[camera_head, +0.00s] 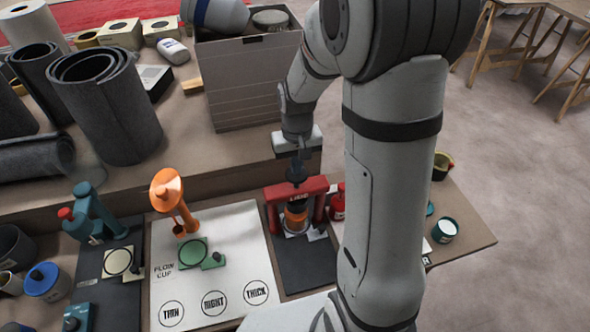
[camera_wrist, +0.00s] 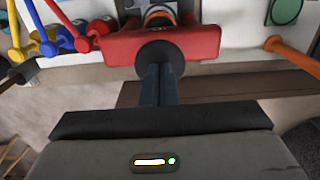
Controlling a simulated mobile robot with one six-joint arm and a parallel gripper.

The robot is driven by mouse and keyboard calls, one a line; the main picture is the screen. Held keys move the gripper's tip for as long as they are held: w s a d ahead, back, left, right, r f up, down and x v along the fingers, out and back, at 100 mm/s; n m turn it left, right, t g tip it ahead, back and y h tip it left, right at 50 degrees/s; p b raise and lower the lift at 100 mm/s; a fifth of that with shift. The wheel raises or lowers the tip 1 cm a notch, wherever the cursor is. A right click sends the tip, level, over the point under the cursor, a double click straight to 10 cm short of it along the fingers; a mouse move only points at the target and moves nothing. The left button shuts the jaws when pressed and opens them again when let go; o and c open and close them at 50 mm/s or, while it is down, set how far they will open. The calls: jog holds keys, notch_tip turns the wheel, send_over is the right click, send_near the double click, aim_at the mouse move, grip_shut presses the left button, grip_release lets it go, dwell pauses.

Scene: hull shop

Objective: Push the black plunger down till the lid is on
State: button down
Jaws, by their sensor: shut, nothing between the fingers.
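The red lid press (camera_head: 318,187) stands on a dark mat at the middle of the bench, and its red crossbar (camera_wrist: 115,48) spans the top of the wrist view. The round black plunger (camera_head: 297,174) sticks up from the middle of the crossbar; its knob also shows in the wrist view (camera_wrist: 160,54). An orange-banded can (camera_head: 296,216) stands under the crossbar, between the posts. My gripper (camera_head: 299,156) is shut and empty, right above the plunger, with its fingertips (camera_wrist: 161,72) at the knob. I cannot tell whether they touch it. The can's lid is hidden by the crossbar.
Left of the press lie a white flow-cup board (camera_head: 235,290) and an orange stand (camera_head: 172,200). A grey crate (camera_head: 250,85) stands behind my gripper, with dark rolls (camera_head: 110,110) farther left.

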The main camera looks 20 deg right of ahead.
jog(key=shift+f+b, duration=0.85)
jog(key=shift+f, duration=0.4)
jog(key=shift+f+b, duration=0.35)
jog(key=shift+f, duration=0.1)
dwell(0.4)
jog(key=shift+r, duration=0.1)
notch_tip(320, 180, up, 11)
jog(key=p, duration=0.8)
dwell(0.3)
dwell(0.4)
jog(key=s+r+t, duration=0.3)
jog(key=s+r, duration=0.9)
jog(key=s, duration=0.4)
jog(key=shift+a, duration=0.15)
